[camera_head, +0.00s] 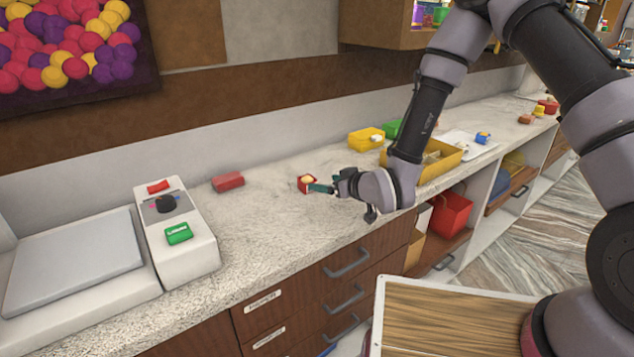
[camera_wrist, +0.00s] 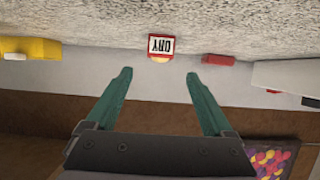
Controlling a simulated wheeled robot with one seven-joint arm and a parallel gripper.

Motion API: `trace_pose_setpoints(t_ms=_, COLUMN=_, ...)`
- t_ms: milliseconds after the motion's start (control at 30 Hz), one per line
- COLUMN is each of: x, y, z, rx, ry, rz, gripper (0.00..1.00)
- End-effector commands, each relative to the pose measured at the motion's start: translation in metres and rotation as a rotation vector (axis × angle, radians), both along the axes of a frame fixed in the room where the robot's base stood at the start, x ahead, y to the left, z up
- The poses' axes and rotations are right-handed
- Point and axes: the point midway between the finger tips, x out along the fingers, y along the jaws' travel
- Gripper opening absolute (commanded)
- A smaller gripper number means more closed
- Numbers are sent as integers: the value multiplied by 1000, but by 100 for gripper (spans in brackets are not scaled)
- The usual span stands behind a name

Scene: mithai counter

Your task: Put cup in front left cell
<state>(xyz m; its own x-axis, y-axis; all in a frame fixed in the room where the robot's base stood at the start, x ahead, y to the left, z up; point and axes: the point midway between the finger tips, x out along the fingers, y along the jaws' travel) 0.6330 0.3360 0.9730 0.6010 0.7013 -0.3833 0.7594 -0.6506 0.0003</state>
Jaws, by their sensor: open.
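A small red cup (camera_head: 306,184) with a pale yellow top stands on the stone counter. In the wrist view the cup (camera_wrist: 162,45) shows a white label reading "DRY", upside down. My gripper (camera_head: 322,188) is open, its teal fingers low over the counter and pointing at the cup. In the wrist view the cup lies just beyond and between the fingertips of my gripper (camera_wrist: 158,75), with nothing held. A yellow tray (camera_head: 442,170) stands to the right, partly hidden behind my arm; its cells cannot be told apart clearly.
A red block (camera_head: 228,181) lies left of the cup, near a white scale (camera_head: 176,235). A yellow container (camera_head: 366,139) and a green one (camera_head: 391,129) stand behind my arm. The wall runs along the counter's back. Counter left of the cup is mostly clear.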

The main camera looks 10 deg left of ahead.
Motion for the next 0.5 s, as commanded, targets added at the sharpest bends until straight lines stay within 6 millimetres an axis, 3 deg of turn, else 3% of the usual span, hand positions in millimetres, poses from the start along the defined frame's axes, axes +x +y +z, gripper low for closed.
trace_pose_setpoints(t_ms=200, x=-20, y=-24, z=13, rx=0, ry=0, rz=0, gripper=86)
trace_pose_setpoints(t_ms=500, x=-26, y=-31, z=17, rx=1, ry=0, rz=0, gripper=86)
